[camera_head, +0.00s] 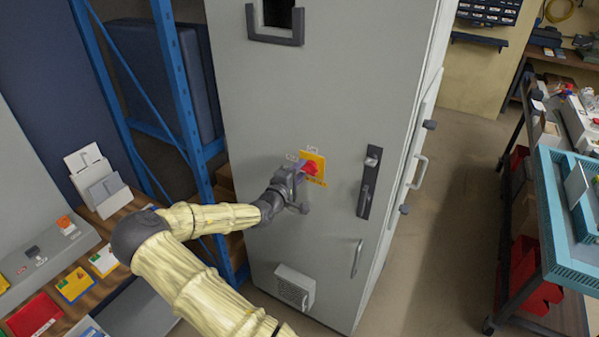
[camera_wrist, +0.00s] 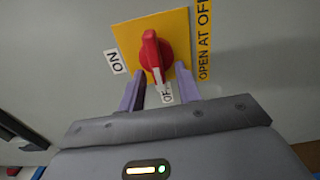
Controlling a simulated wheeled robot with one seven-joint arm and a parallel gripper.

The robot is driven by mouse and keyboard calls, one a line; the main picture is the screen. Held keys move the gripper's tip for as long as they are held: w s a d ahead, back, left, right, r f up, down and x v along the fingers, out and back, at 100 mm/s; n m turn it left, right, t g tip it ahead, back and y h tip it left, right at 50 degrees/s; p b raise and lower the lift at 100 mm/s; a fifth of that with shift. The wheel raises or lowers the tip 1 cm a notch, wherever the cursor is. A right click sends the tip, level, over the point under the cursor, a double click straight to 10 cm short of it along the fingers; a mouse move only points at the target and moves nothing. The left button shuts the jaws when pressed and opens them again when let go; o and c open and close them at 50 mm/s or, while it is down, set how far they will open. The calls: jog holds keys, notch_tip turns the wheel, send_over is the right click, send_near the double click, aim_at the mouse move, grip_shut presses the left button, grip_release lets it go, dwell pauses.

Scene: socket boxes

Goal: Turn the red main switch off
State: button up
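The red main switch (camera_wrist: 151,56) is a round red knob with a raised bar handle on a yellow plate (camera_wrist: 180,24). In the wrist view the ON label (camera_wrist: 115,61) is left of the plate and the OFF label (camera_wrist: 167,92) is below it. The handle bar runs nearly up and down there, its lower end toward the OFF label. My gripper (camera_wrist: 158,74) is open, its two purple fingers apart on either side of the handle's lower end. Contact cannot be told. In the head view my gripper (camera_head: 304,172) is at the switch (camera_head: 311,167), partly covering it.
The switch is on a tall grey cabinet (camera_head: 300,95) with a black door handle (camera_head: 369,182) to its right. A blue shelf rack (camera_head: 172,70) stands at the left. A teal tray (camera_head: 559,225) is on a cart at the right. Floor (camera_head: 445,200) between is clear.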

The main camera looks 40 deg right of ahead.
jog(key=b+v, duration=0.4)
jog(key=v, duration=1.3)
jog(key=shift+a, duration=0.2)
jog(key=shift+f, duration=0.1)
